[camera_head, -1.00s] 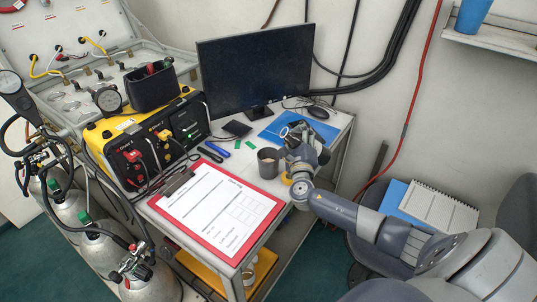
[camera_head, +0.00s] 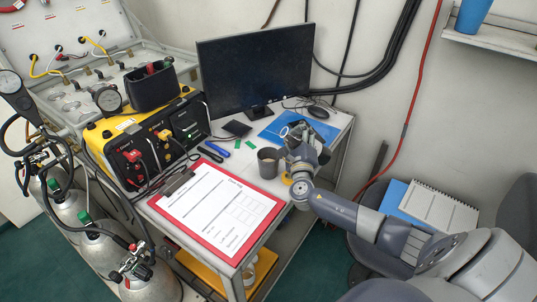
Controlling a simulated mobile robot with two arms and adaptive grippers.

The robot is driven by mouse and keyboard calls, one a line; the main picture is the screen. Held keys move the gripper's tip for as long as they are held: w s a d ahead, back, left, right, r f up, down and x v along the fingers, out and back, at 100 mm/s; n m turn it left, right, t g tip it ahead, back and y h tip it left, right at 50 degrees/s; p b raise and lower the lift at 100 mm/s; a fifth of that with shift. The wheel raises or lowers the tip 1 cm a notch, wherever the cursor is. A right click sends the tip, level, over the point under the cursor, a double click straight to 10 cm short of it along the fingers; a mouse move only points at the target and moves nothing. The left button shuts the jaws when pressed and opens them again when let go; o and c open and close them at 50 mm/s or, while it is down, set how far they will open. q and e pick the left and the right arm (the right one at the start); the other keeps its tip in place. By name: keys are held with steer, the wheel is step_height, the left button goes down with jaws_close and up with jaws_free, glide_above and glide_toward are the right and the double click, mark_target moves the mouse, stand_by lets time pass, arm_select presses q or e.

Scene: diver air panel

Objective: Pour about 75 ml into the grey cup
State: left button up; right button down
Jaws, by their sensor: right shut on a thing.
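A dark grey cup (camera_head: 268,163) stands upright on the table, right of the clipboard, with something pale showing inside its mouth. My right gripper (camera_head: 295,138) is just right of the cup, low over the table. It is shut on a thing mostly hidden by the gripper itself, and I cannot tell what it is. A small pale rim shows at the fingertips, beside the blue mat. I see no stream of liquid. My left gripper is not in view.
A red clipboard (camera_head: 170,208) with a white form lies at the table's front. A monitor (camera_head: 255,65) stands at the back, and a mouse (camera_head: 318,112) lies on the right. The yellow-black air panel (camera_head: 150,145) fills the left. A blue mat (camera_head: 268,132) lies behind the cup.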

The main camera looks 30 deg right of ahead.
steer(key=shift+r, duration=0.1)
steer(key=shift+s+d+r+m+g+p, duration=0.15)
steer(key=shift+r+m+g+p, duration=0.4)
steer(key=shift+m, duration=1.2)
steer(key=shift+d+r+m+g+p, duration=0.1)
steer(key=shift+d+r+m+p, duration=0.15)
steer(key=shift+m+p, duration=1.05)
steer(key=shift+s+d+r+m+g+p, duration=0.15)
steer(key=shift+r+m+g, duration=0.25)
steer(key=shift+m, duration=1.85)
